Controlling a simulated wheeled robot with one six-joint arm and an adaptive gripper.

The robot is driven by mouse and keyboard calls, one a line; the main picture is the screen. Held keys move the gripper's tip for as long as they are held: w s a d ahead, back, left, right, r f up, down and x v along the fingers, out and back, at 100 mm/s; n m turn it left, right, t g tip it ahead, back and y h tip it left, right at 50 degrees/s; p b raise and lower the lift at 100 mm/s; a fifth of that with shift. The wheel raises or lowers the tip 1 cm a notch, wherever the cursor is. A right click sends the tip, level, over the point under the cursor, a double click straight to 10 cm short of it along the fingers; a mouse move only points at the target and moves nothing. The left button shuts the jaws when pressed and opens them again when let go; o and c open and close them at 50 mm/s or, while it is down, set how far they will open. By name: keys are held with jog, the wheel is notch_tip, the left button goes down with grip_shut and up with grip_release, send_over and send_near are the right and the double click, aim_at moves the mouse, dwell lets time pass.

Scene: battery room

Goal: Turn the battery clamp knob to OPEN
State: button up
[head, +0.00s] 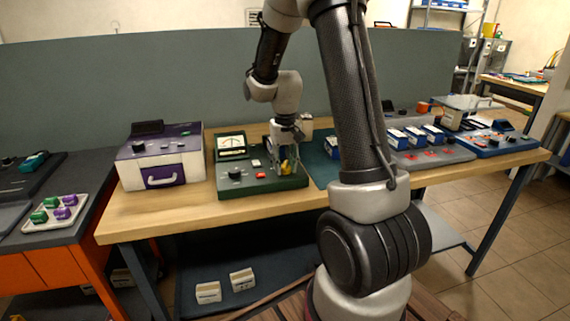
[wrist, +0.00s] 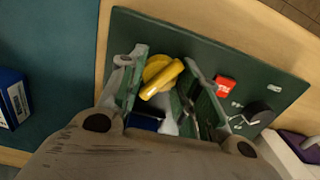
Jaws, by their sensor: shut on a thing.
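The battery clamp knob is yellow with a raised bar handle. In the wrist view the knob (wrist: 160,78) sits between the two fingers of my gripper (wrist: 167,72), and its bar lies slantwise. My gripper is shut on it from above. In the head view my gripper (head: 287,163) reaches down over the right part of the green tester (head: 235,189), and a little of the yellow knob (head: 286,168) shows between the fingers. A dark blue block (wrist: 145,122) shows partly below the knob in the wrist view. I cannot read any OPEN mark.
The green tester has a meter (head: 232,146), a black dial (head: 234,173) and a red button (head: 260,174). A purple and white case (head: 161,158) stands left of it. Blue and white batteries (head: 410,135) and other devices stand to the right on the wooden bench (head: 142,220).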

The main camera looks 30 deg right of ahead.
jog(key=n, duration=0.7)
jog(key=shift+n, duration=0.4)
jog(key=n, duration=0.7)
jog(key=shift+o, duration=0.9)
jog(key=shift+n, duration=1.5)
jog(key=o, duration=0.9)
